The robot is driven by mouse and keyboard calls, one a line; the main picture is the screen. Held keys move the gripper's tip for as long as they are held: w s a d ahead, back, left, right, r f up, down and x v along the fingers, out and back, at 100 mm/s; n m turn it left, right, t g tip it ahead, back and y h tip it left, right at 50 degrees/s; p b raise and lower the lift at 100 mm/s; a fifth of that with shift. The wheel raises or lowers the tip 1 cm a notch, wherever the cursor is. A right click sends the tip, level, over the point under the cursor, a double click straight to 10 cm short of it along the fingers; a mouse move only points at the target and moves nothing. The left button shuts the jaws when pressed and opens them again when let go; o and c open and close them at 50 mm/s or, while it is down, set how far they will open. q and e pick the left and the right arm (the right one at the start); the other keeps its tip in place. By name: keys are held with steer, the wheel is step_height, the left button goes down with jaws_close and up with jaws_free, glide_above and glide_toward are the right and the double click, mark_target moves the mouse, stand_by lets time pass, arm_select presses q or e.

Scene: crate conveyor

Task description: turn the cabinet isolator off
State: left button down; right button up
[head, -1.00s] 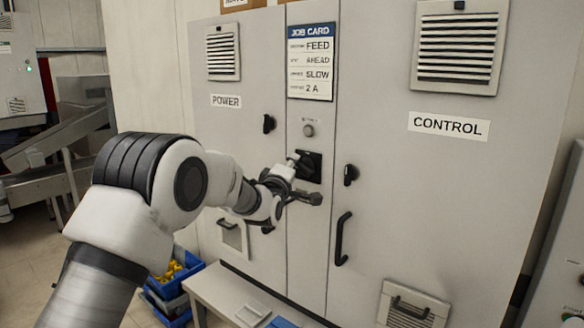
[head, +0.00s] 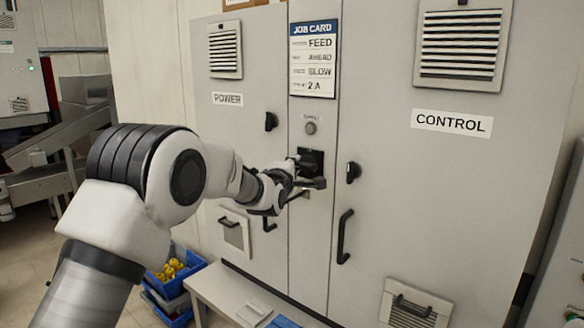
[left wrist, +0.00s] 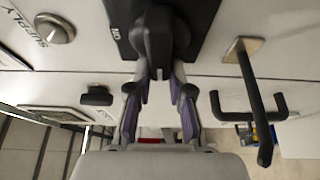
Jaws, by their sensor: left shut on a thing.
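The cabinet isolator (head: 315,157) is a black square plate with a black rotary handle on the narrow middle panel of the grey cabinet. In the left wrist view, its handle (left wrist: 158,35) fills the top middle, and the black plate (left wrist: 205,15) bears a white ON mark left of the handle. My left gripper (head: 308,178) is at the isolator, and in the left wrist view its two fingers (left wrist: 160,78) close on the handle's end from both sides. The handle's far part and exact angle are hard to tell. My right gripper is not in view.
A round supply lamp (head: 310,128) sits just above the isolator. Black door latches (head: 271,121) (head: 353,172) flank it, with a black pull handle (head: 344,237) lower right. A low bench (head: 225,290) and blue bins (head: 183,268) stand below.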

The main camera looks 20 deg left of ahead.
arm_select(q)
steer(key=shift+d+f, duration=0.1)
steer(key=shift+f, duration=0.1)
steer(key=c, duration=1.1)
jaws_free()
steer(key=shift+o, duration=0.2)
steer(key=shift+d+r, duration=0.2)
steer(key=shift+d, duration=0.05)
steer(key=s, duration=1.2)
steer(key=shift+d, duration=0.2)
